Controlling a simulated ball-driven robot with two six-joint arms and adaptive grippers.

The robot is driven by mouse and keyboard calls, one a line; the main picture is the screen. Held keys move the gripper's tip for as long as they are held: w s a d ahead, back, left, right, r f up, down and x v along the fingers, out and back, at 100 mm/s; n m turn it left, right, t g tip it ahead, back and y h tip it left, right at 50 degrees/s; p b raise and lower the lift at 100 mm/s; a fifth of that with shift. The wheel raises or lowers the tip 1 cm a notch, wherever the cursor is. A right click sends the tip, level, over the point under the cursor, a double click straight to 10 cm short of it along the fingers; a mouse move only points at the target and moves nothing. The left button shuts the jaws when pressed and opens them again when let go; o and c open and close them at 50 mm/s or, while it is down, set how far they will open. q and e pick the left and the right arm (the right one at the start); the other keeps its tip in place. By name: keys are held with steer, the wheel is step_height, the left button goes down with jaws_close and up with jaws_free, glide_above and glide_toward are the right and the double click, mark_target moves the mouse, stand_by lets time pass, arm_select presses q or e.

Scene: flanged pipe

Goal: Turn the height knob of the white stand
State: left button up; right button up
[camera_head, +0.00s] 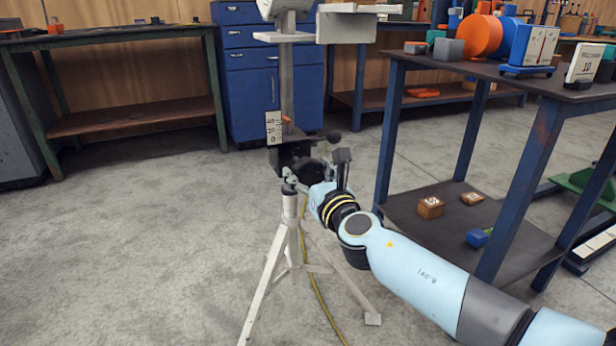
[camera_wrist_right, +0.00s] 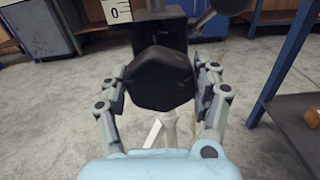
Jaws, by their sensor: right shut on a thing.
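The white stand (camera_head: 282,240) is a tripod on the floor with a grey post rising from it. A scale plate marked with numbers (camera_head: 273,127) and an orange pointer (camera_head: 287,118) sit on the post; the scale plate's 0 also shows in the right wrist view (camera_wrist_right: 118,12). The black height knob (camera_wrist_right: 160,80) fills the middle of the right wrist view, with a finger on each side. My right gripper (camera_head: 314,170) is shut on the knob at the top of the tripod. My left gripper is not in view.
A blue-framed table (camera_head: 542,150) stands close on the right, with blocks on its lower shelf (camera_head: 400,205). A yellow cable (camera_head: 312,275) runs on the floor by the stand. The floor (camera_head: 140,250) to the left is clear. A workbench (camera_head: 100,34) and blue drawers (camera_head: 246,100) stand behind.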

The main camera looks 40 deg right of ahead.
steer(key=shift+f+m+b, duration=0.2)
steer(key=shift+m+b, duration=0.2)
steer(key=shift+m, duration=0.5)
steer(key=m+b, duration=0.1)
steer(key=m, duration=0.2)
steer(key=shift+m+b, duration=0.3)
steer(key=m+b, duration=0.1)
steer(key=m, duration=0.2)
steer(key=shift+d+m, duration=0.1)
steer(key=shift+m, duration=0.2)
steer(key=m+b, duration=0.2)
steer(key=m, duration=0.2)
steer(key=shift+f+m+b, duration=0.15)
steer(key=shift+m+b, duration=0.15)
steer(key=m+b, duration=0.1)
steer(key=m, duration=0.2)
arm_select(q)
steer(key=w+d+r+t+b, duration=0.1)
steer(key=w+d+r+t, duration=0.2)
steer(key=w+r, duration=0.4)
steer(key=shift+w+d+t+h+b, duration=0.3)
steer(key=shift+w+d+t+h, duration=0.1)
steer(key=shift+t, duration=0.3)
arm_select(e)
steer(key=shift+s+m, duration=0.1)
steer(key=shift+m, duration=1.4)
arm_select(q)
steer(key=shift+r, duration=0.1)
